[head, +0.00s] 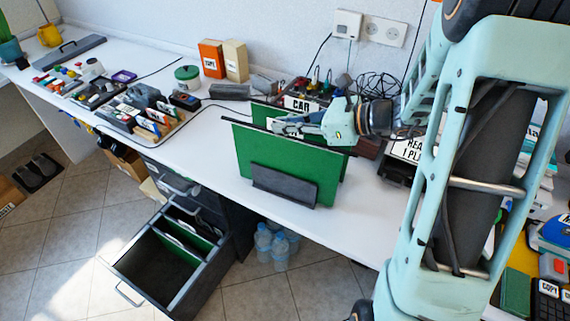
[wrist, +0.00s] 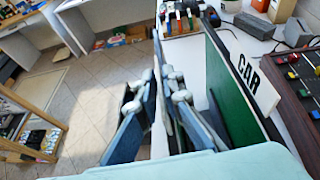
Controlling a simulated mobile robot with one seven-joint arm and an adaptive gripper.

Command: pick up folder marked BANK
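A front green folder (head: 270,160) stands upright in a dark holder (head: 283,187) on the white desk. No BANK marking can be read on it; part of its top is hidden by my gripper. Behind it stands a second green folder (head: 258,112) with a white label reading CAR, also in the wrist view (wrist: 230,100). My gripper (head: 285,126) is at the front folder's top edge. In the wrist view my gripper (wrist: 161,76) has its fingertips close together on both sides of a thin upright panel, seen edge-on, which looks like the front folder.
An open drawer (head: 165,262) with folders inside juts out below the desk. Water bottles (head: 272,245) stand on the floor. Boxes (head: 212,58), a green-lidded tub (head: 187,77) and organizers (head: 150,120) line the desk at left. Bare desktop shows left of the folders.

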